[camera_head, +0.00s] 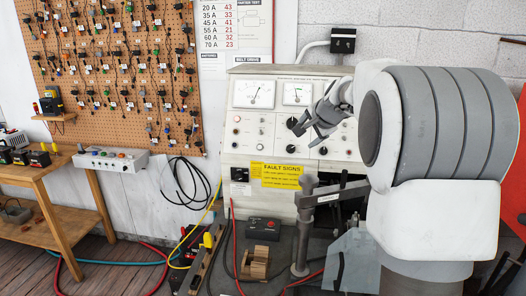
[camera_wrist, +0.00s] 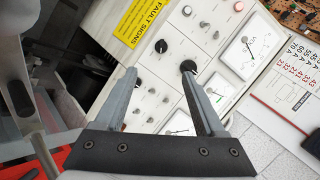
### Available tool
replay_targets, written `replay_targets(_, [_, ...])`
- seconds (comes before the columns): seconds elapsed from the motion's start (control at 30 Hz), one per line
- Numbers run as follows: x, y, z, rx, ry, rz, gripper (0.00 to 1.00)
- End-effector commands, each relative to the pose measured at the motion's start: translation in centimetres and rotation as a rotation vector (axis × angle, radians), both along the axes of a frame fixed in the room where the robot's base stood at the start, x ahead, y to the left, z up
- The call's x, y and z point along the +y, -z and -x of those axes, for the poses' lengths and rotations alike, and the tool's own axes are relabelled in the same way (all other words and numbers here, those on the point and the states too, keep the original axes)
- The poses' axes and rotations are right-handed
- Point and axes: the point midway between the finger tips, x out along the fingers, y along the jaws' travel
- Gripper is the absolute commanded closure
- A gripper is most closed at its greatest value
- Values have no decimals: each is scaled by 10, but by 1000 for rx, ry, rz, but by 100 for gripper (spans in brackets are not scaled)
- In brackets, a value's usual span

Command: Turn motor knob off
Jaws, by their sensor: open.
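The grey test bench panel (camera_head: 262,149) carries meters and several knobs. I cannot read which knob is the motor knob. A large black knob (camera_wrist: 188,66) sits at the tip of the right finger in the wrist view, partly overlapped by it; I cannot tell whether they touch. A second black knob (camera_wrist: 161,46) lies beyond the gap between the fingers. A black knob (camera_head: 323,151) shows low on the panel's right side in the head view. My gripper (camera_wrist: 160,72) is open and empty, with its fingers apart in front of the panel. It also shows in the head view (camera_head: 310,133).
A yellow fault sign (camera_head: 281,175) is on the panel below the controls. A metal post with a clamp arm (camera_head: 302,225) stands in front of the bench. A pegboard with hanging parts (camera_head: 115,60) and a wooden table (camera_head: 52,172) are at the left.

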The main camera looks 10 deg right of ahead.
Motion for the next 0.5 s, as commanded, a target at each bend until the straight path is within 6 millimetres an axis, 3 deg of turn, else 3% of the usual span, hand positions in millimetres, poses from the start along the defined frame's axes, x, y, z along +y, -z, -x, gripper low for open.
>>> replay_targets(0.27, [-9,10,-18,-11,28,-19,28])
replay_targets(0.5, [-10,34,-49,-8,27,-18,28])
